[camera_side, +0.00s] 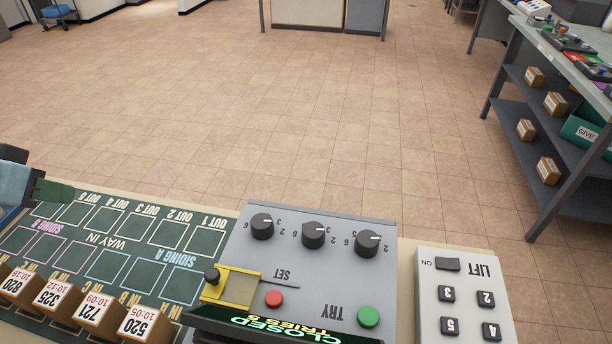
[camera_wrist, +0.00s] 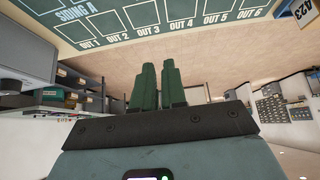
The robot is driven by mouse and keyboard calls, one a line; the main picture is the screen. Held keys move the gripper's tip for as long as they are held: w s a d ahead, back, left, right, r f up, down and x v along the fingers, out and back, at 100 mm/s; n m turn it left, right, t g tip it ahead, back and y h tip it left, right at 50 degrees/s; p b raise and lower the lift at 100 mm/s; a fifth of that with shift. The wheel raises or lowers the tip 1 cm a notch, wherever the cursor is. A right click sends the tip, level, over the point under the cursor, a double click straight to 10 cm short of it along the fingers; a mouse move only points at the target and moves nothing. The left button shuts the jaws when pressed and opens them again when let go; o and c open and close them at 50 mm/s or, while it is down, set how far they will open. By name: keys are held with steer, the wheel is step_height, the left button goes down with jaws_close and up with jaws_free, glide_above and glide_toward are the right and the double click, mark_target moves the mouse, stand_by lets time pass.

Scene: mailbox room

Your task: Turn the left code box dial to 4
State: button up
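My gripper (camera_side: 52,191) is at the picture's far left, over the track board and well away from the dials. In the wrist view, its green fingers (camera_wrist: 159,82) are empty with a narrow gap between them.
The code box also carries a yellow slider (camera_side: 232,288), a red button (camera_side: 274,298), a green TRY button (camera_side: 369,316) and a CLOSED display. A LIFT keypad (camera_side: 465,300) stands at right. Numbered parcels (camera_side: 98,313) line the near left. Space above the box is clear.

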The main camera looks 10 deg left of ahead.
steer(key=o, duration=0.8)
steer(key=w+d+r+m, duration=0.1)
steer(key=d, duration=0.1)
steer(key=w+d+r+m+h, duration=0.1)
steer(key=w+d+r+m, duration=0.1)
steer(key=w+d+r+m+g, duration=0.1)
steer(key=d+r, duration=0.1)
steer(key=shift+w+d+r+h, duration=0.1)
steer(key=shift+w+d+h, duration=0.15)
steer(key=shift+w+h, duration=0.1)
step_height(320, 180, up, 2)
steer(key=m+g+h, duration=0.3)
steer(key=m+g, duration=0.5)
steer(key=m, duration=1.1)
glide_above(367, 238)
steer(key=w+a, duration=0.2)
steer(key=a, duration=0.2)
steer(key=shift+n+y, duration=0.3)
steer(key=shift+y, duration=0.05)
steer(key=x, duration=1.1)
steer(key=shift+f, duration=0.2)
steer(key=c, duration=1)
